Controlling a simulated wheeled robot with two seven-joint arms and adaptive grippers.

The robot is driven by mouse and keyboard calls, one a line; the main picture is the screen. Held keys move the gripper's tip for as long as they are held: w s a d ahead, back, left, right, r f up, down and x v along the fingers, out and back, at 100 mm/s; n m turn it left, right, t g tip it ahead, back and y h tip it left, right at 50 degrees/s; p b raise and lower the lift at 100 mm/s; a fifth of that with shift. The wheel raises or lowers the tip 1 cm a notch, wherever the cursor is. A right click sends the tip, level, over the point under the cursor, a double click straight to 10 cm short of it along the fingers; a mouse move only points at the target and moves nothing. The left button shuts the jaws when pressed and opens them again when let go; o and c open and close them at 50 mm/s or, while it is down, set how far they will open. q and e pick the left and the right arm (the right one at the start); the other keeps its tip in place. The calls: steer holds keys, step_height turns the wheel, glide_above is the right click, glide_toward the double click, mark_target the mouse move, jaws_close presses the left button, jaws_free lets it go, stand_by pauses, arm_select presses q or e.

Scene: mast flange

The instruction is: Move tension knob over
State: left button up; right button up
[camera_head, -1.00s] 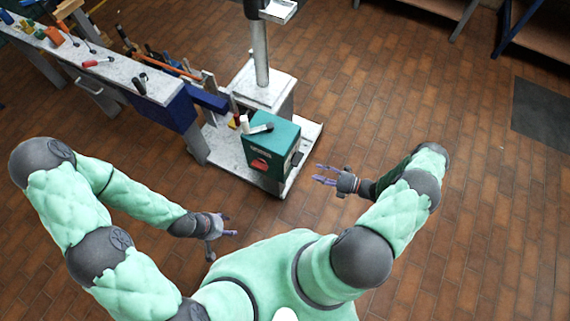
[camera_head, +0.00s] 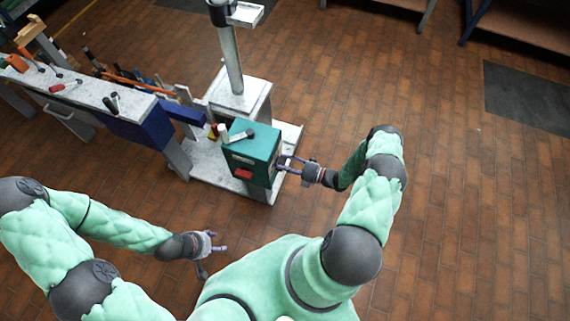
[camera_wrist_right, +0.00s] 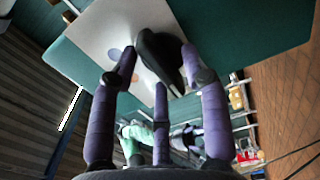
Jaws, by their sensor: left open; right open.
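A dark knob (camera_wrist_right: 160,55) stands out from a white plate (camera_wrist_right: 105,32) on the side of the green box (camera_head: 254,143). In the right wrist view it lies between the purple fingers of my right gripper (camera_wrist_right: 160,72), close to the fingertips; I cannot tell whether they touch it. In the head view my right gripper (camera_head: 288,164) is open at the box's right side, where its fingers partly hide the knob. My left gripper (camera_head: 218,242) is open and empty, low and to the left, away from the box.
A white-and-black lever (camera_head: 236,136) lies on top of the box, and a red part (camera_head: 243,174) is on its front. A grey mast (camera_head: 231,62) rises behind. A workbench (camera_head: 88,92) with tools stands left.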

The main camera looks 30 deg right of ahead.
steer(key=shift+w+a, duration=0.1)
steer(key=shift+w, duration=0.05)
jaws_close()
steer(key=shift+w+f+m+b, duration=0.1)
steer(key=shift+m+b, duration=2.2)
steer(key=shift+m, duration=1.6)
